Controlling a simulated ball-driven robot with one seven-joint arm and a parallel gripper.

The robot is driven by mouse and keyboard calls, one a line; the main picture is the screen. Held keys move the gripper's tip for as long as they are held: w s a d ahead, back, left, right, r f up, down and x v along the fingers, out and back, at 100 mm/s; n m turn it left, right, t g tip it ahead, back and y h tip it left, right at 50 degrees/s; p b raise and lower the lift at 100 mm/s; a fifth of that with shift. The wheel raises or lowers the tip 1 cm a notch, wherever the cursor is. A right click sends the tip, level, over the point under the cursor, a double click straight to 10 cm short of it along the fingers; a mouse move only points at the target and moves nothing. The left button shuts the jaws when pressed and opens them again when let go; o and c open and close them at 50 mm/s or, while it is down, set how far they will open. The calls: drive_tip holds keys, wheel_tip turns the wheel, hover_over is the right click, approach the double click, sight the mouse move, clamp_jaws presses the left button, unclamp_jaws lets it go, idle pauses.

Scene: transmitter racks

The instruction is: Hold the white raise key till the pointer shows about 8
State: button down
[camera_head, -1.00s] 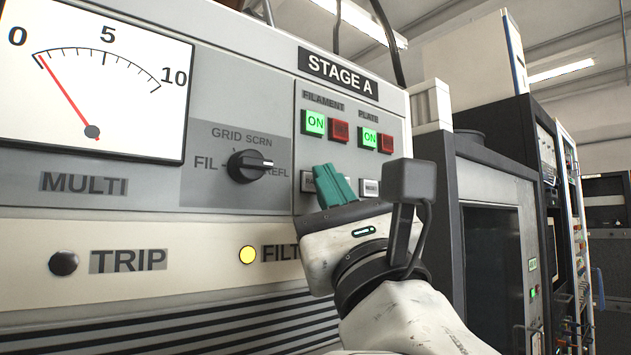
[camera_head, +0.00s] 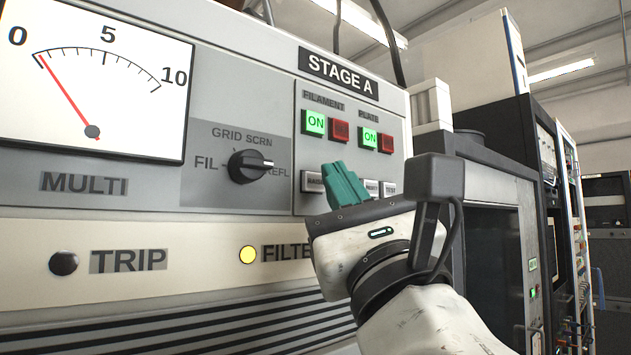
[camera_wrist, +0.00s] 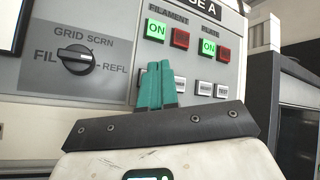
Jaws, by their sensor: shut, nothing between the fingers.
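The meter (camera_head: 120,110) at the left of the head view has a scale from 0 to 10, and its red pointer (camera_head: 66,92) stands close to 0. The white raise key (camera_head: 313,183) is at the left of a row of white keys on the STAGE A panel; its label is only partly readable. My gripper (camera_head: 338,170) is shut, its teal fingers together and empty. In the head view the fingertips are just right of the raise key. The wrist view shows the gripper (camera_wrist: 155,68) in front of the key row, hiding part of it. I cannot tell whether the fingers touch the panel.
RESET (camera_head: 371,188) and TEST (camera_head: 389,189) keys sit right of the fingers. Lit green ON buttons (camera_head: 315,122) and red buttons (camera_head: 339,131) are above. A black selector knob (camera_head: 249,167) is to the left. A lit yellow lamp (camera_head: 247,255) is below. Dark racks stand at right.

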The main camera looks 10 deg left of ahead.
drive_tip(key=s+d, duration=0.1)
drive_tip(key=d, duration=0.1)
drive_tip(key=s+d, duration=0.2)
idle(0.4)
idle(0.4)
